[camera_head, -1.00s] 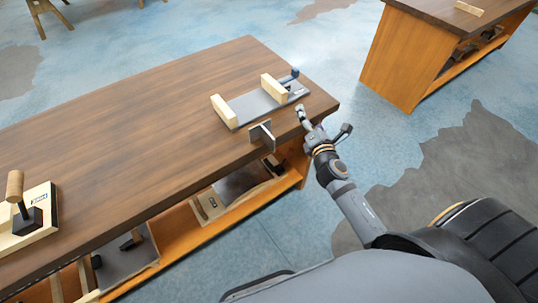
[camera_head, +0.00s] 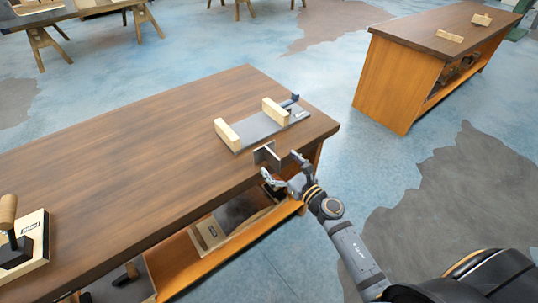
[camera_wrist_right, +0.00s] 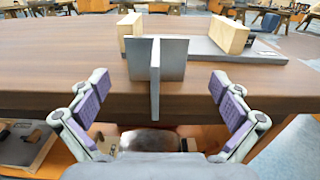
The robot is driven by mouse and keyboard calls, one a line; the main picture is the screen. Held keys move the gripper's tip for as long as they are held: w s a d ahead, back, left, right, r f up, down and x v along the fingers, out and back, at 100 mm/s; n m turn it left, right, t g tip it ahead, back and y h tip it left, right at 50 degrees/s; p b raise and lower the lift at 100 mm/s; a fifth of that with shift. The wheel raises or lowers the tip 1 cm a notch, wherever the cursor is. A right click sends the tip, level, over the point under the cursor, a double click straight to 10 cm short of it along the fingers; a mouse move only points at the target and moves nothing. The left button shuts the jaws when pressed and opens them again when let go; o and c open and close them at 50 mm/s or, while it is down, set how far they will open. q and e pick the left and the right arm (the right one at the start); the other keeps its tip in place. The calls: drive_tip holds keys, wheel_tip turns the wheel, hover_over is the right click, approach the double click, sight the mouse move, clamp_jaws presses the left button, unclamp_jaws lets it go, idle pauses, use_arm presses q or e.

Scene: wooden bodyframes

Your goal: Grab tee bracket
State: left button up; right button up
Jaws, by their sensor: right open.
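The tee bracket (camera_head: 267,154) is a grey metal piece at the front edge of the wooden workbench, near its right end. In the right wrist view the tee bracket (camera_wrist_right: 156,65) shows its T shape, with an upright plate facing across and a web pointing toward me past the bench edge. My right gripper (camera_head: 284,172) is just off the front edge, close to the bracket. In the wrist view its two purple-padded fingers (camera_wrist_right: 160,110) are wide apart, one on each side of the web, with nothing between them touching. My left gripper is not in view.
A grey vise with wooden blocks (camera_head: 262,128) stands on the bench (camera_head: 140,140) just behind the bracket. A wooden-handled clamp (camera_head: 20,240) is at the left. The lower shelf (camera_head: 185,265) holds more items. A second bench (camera_head: 420,70) stands at the back right.

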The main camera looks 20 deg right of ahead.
sight(265, 151)
drive_tip(key=x, duration=0.5)
drive_tip(key=shift+s+a+f+p, duration=0.15)
drive_tip(key=shift+a+p, duration=0.1)
drive_tip(key=shift+p, duration=0.15)
drive_tip(key=shift+d, duration=0.1)
drive_tip(key=shift+c, duration=0.7)
clamp_jaws()
